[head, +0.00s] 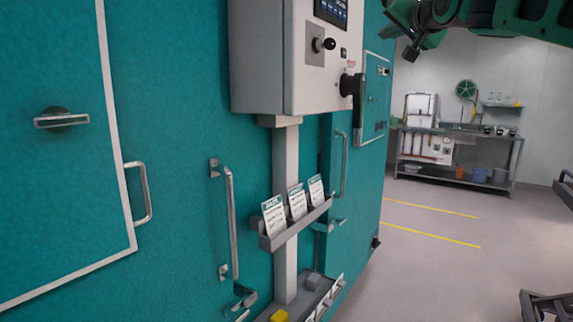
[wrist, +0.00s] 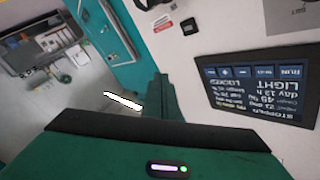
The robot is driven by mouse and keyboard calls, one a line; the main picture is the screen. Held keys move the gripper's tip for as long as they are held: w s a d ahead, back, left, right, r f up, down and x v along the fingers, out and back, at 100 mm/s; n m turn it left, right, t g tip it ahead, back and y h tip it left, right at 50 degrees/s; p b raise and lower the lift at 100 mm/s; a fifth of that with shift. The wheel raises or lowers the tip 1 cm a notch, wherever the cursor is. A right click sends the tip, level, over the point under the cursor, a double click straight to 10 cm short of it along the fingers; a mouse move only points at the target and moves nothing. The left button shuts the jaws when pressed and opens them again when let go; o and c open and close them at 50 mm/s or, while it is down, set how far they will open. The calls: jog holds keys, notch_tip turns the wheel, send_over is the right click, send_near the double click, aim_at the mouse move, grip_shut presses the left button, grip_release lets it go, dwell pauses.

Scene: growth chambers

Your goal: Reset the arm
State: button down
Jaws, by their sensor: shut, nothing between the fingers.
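My arm (head: 500,14), green and black, reaches in from the top right corner of the head view, beside the top of the control box. In the wrist view my gripper (wrist: 161,82) is shut and empty, its dark fingers pointing up the picture. They are apart from the grey control box face (wrist: 205,35). The lit display (wrist: 255,88) is on the right of that view, upside down, and reads "STOPPED" and "LIGHT". The same display (head: 331,10) is cut by the top edge of the head view.
Teal chamber doors with metal handles (head: 233,222) fill the left. A rack (head: 295,227) holds cards. Open floor (head: 430,265) lies right, with a workbench (head: 455,175) behind.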

jog(key=s+d+f+g+h, duration=0.1)
jog(key=s+d+f+g, duration=0.3)
jog(key=f, duration=0.7)
jog(key=s+d+f+g+h, duration=0.2)
jog(key=s+d+f, duration=0.4)
jog(key=f, duration=0.5)
jog(key=s+d+f+g+h, duration=0.1)
jog(key=s+d+f+g, duration=0.3)
jog(key=f, duration=0.7)
jog(key=s+f+g+y, duration=0.1)
jog(key=s+f+g, duration=0.3)
jog(key=s+f, duration=0.8)
jog(key=s+f+g+y, duration=0.1)
jog(key=s+f+g, duration=0.3)
jog(key=s+f, duration=0.9)
jog(key=s, duration=0.8)
jog(key=shift+s+a+f+m, duration=0.15)
jog(key=shift+s+a+m, duration=0.1)
jog(key=shift+s+m, duration=0.05)
jog(key=shift+w+f, duration=0.25)
jog(key=shift+w, duration=0.4)
